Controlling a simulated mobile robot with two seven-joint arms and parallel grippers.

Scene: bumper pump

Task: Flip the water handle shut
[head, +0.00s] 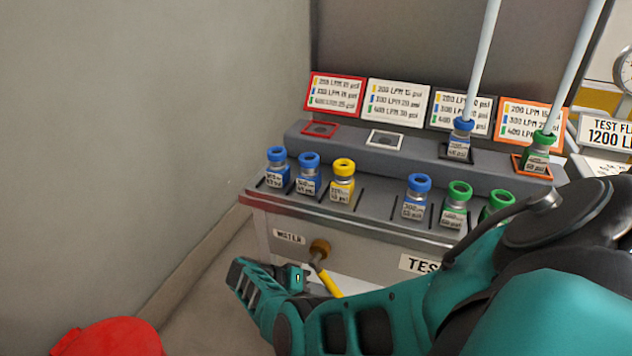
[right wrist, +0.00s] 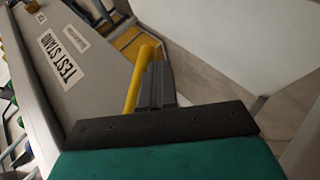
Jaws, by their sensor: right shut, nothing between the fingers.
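The water handle is a yellow lever (head: 328,284) on a brass valve (head: 319,248), under the label on the test stand's front. In the head view it slants down and to the right, and its lower end is hidden behind my right arm. My right gripper (head: 296,279) is low in front of the stand, just left of the lever. In the right wrist view its dark fingers (right wrist: 158,80) are shut and empty. The yellow lever (right wrist: 138,82) runs close along their left side there; I cannot tell whether they touch. My left gripper is not in view.
The test stand (head: 262,212) carries several blue, yellow and green capped fittings. Two pale rods rise from fittings (head: 462,130) at the back right. A wall (head: 150,120) stands left of it. A red object (head: 110,340) shows at the bottom left, with clear floor between.

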